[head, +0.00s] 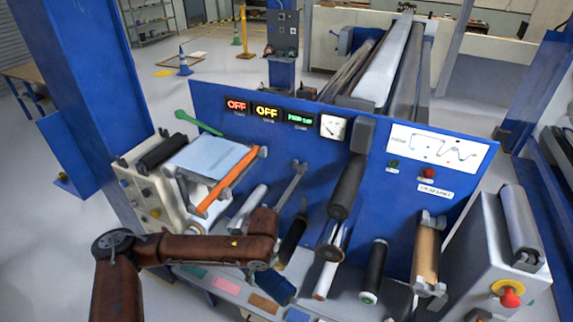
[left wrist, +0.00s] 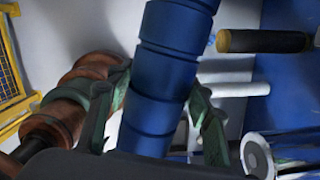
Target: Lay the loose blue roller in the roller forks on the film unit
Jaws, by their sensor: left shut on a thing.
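The blue roller (left wrist: 172,70) is between the green fingers of my left gripper (left wrist: 160,82) in the left wrist view. The fingers are shut on its grooved body, and its ends run out of that picture. In the head view, a dark blue piece of it (head: 273,288) shows below the brown left wrist, low in front of the film unit (head: 390,205). The fingers are hidden there. A bare grey bracket (head: 292,186) projects from the blue panel above the wrist; I cannot tell whether it is one of the roller forks. My right gripper is not in view.
An orange roller (head: 228,182) sits left of the bracket. A large dark roller (head: 347,185), a black roller (head: 374,272) and a tan roller (head: 426,250) project on the right. A control box with a red button (head: 510,297) stands far right.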

